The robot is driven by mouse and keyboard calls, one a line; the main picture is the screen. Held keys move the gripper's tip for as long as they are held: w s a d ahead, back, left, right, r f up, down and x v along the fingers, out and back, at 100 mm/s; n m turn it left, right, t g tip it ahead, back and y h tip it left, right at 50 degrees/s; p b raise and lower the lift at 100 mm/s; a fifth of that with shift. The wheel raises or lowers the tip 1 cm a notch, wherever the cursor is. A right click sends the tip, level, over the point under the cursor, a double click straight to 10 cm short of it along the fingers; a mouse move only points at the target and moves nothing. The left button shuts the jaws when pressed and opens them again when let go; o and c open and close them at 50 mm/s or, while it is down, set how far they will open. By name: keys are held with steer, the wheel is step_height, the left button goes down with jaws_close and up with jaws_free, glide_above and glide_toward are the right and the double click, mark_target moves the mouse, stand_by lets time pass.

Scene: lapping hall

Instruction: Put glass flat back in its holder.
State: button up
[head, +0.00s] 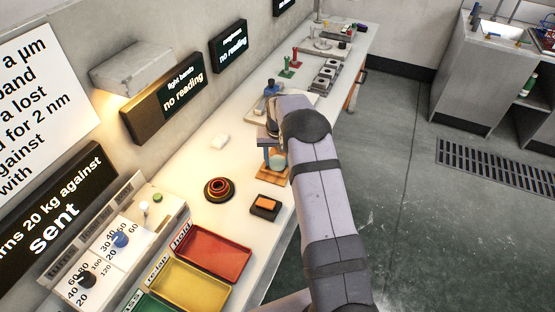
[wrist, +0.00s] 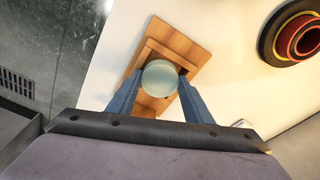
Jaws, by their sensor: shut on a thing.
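My gripper (wrist: 160,92) is shut on the glass flat (wrist: 160,78), a round, pale greenish disc between its two blue fingers. The wooden holder (wrist: 174,43) lies behind the glass flat in the wrist view. In the head view the glass flat (head: 277,161) shows below my gripper (head: 270,149), over the wooden holder (head: 270,178) near the bench's right edge. I cannot tell whether the glass flat touches the holder. My arm hides part of the holder's right side in the head view.
Black and red stacked rings (head: 218,190) and a dark block with an orange top (head: 265,206) stand close to the holder. Red (head: 240,238) and yellow (head: 208,305) trays lie nearer.

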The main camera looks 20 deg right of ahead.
mark_target(277, 165)
steer(key=shift+s+a+f, duration=0.1)
steer(key=shift+s+f, duration=0.15)
steer(key=shift+f, duration=0.25)
steer(key=shift+s+f, duration=0.2)
steer(key=shift+f, duration=0.25)
steer(key=o, duration=1.2)
steer(key=shift+r, duration=0.15)
steer(key=shift+w+d+r, duration=0.1)
steer(key=shift+d+r, duration=0.05)
steer(key=shift+r, duration=0.3)
steer(key=shift+w+d+r, duration=0.1)
steer(key=shift+r, duration=0.3)
steer(key=shift+s+a+r+b, duration=0.15)
steer(key=shift+r+b, duration=0.2)
steer(key=shift+r, duration=1.55)
steer(key=shift+s+a+r+b, duration=0.15)
steer(key=shift+r+b, duration=0.2)
steer(key=shift+r, duration=1.5)
steer(key=shift+s+a+r+b, duration=0.15)
steer(key=shift+r+b, duration=0.2)
steer(key=shift+r, duration=1.55)
